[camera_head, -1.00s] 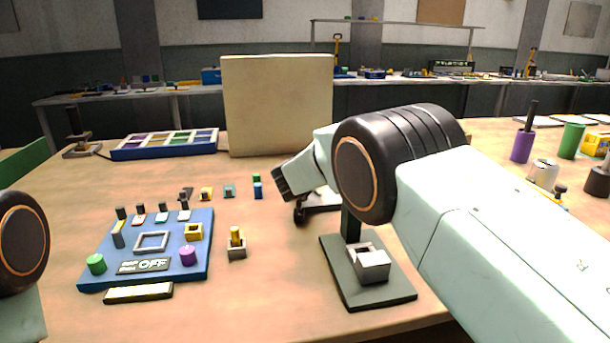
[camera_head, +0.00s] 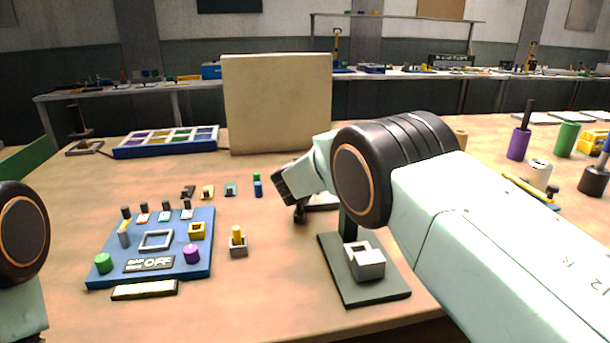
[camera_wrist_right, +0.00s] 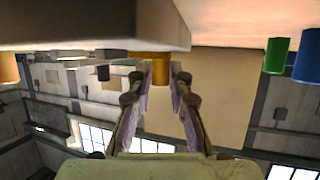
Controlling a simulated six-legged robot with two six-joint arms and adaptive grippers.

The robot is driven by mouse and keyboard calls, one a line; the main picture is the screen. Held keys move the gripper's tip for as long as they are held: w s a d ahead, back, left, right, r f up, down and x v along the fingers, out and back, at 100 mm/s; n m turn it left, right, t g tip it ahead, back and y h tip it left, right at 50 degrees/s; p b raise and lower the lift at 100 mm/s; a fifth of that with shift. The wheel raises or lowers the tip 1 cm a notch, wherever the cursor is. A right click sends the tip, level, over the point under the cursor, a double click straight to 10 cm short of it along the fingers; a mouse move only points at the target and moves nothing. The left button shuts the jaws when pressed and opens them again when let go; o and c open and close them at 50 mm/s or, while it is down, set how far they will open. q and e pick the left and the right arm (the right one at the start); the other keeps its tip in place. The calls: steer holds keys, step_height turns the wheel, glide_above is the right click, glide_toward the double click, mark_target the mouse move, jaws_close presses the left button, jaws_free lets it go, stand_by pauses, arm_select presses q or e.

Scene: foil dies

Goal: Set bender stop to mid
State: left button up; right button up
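I cannot tell for sure which part is the bender stop. A small grey block with a yellow peg (camera_head: 237,236) stands right of the blue panel. A dark plate (camera_head: 380,292) carries a grey notched block (camera_head: 365,262) and a dark post partly behind my right arm. My right gripper (camera_head: 299,212) is left of that post, up and right of the yellow peg, its fingers mostly hidden. The wrist view is upside down. There the right gripper (camera_wrist_right: 161,72) has its fingers apart, with a yellow cylinder (camera_wrist_right: 161,70) between the tips in the picture. Contact does not show. My left gripper is out of view.
The blue panel (camera_head: 204,268) holds coloured knobs, small levers and an "OFF" label. Small blue and green cylinders (camera_head: 258,188) stand behind the peg. A beige board (camera_head: 277,105) and blue tray (camera_head: 125,152) are farther back. Purple and green containers stand right.

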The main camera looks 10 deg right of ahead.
steer(key=o, duration=0.3)
steer(key=shift+o, duration=0.2)
steer(key=shift+v, duration=3.75)
steer(key=shift+r, duration=0.1)
